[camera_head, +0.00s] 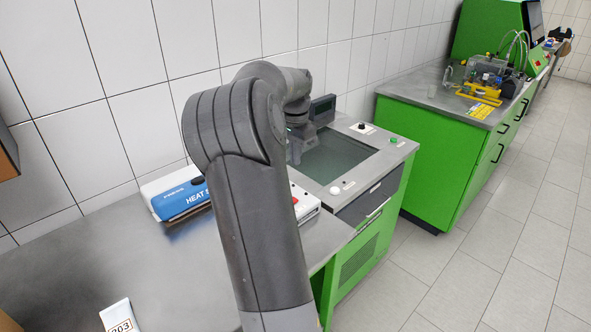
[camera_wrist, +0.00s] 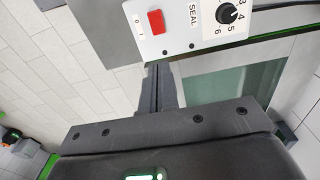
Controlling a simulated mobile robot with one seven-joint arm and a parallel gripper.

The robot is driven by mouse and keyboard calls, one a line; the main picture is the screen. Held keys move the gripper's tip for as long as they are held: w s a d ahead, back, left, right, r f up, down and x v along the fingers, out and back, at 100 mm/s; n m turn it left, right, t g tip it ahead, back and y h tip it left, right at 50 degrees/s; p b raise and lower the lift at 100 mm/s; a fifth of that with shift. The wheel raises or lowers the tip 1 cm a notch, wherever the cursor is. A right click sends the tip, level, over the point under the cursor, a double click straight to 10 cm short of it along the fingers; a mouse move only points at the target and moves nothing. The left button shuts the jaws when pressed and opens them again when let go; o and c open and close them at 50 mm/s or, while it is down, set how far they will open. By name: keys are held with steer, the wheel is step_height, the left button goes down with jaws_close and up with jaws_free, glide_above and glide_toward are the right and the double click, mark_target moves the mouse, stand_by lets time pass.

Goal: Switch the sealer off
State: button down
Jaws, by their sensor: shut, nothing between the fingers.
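The heat sealer (camera_head: 182,198) is a long blue and white device on the steel bench in the head view. My arm hides its middle, and its white end shows just right of the arm. In the wrist view its white control panel (camera_wrist: 178,44) has a red rocker switch (camera_wrist: 157,22), the word SEAL and a black numbered dial (camera_wrist: 228,13). I cannot tell which side of the rocker is pressed. My gripper (camera_wrist: 158,66) is shut and empty, its fingertips just below the panel edge in the picture, under the red switch. I cannot tell whether they touch the panel.
A green cabinet (camera_head: 372,230) with a sunken tank (camera_head: 335,158) and small knobs stands right of the sealer. A second green bench (camera_head: 440,165) carries a pump setup. A white label marked 203 (camera_head: 119,316) lies at the front left. The tiled floor at right is clear.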

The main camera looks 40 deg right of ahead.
mark_target(296, 198)
step_height(296, 198, down, 13)
steer(key=shift+r, duration=0.15)
stand_by(0.4)
steer(key=shift+a, duration=0.1)
stand_by(0.4)
steer(key=shift+a+r, duration=0.2)
steer(key=shift+a, duration=0.4)
steer(key=shift+r, duration=0.1)
step_height(296, 198, up, 14)
steer(key=d, duration=0.3)
steer(key=shift+f, duration=0.25)
